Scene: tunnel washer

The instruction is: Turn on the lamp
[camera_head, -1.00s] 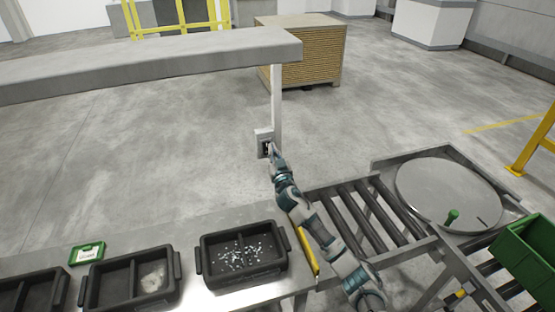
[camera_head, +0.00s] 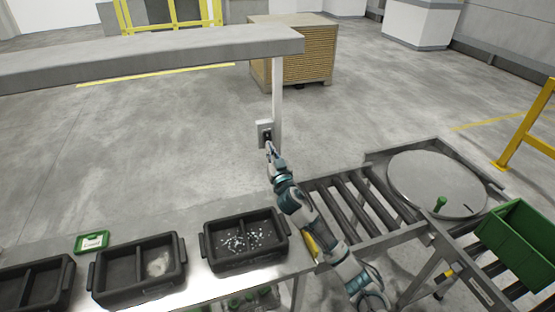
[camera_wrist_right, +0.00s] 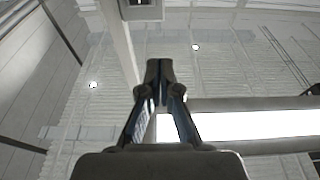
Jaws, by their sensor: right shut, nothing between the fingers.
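A small pale switch box (camera_head: 264,129) with a dark face is fixed to a white post (camera_head: 277,95) under the long grey lamp beam (camera_head: 150,60). The box also shows at the top edge of the wrist view (camera_wrist_right: 143,9). My right gripper (camera_head: 269,147) is just below and in front of the box, seemingly apart from it. In the wrist view its fingers (camera_wrist_right: 158,72) are closed together and empty. A bright white strip (camera_wrist_right: 250,125) glows along a beam there, so the lamp looks lit. My left gripper is out of view.
Black divided trays, including one with pale bits (camera_head: 208,252), stand on the metal bench (camera_head: 200,290). A roller conveyor (camera_head: 350,205), a round metal plate (camera_head: 437,180) and a green bin (camera_head: 520,235) are at right. Open floor lies behind the bench.

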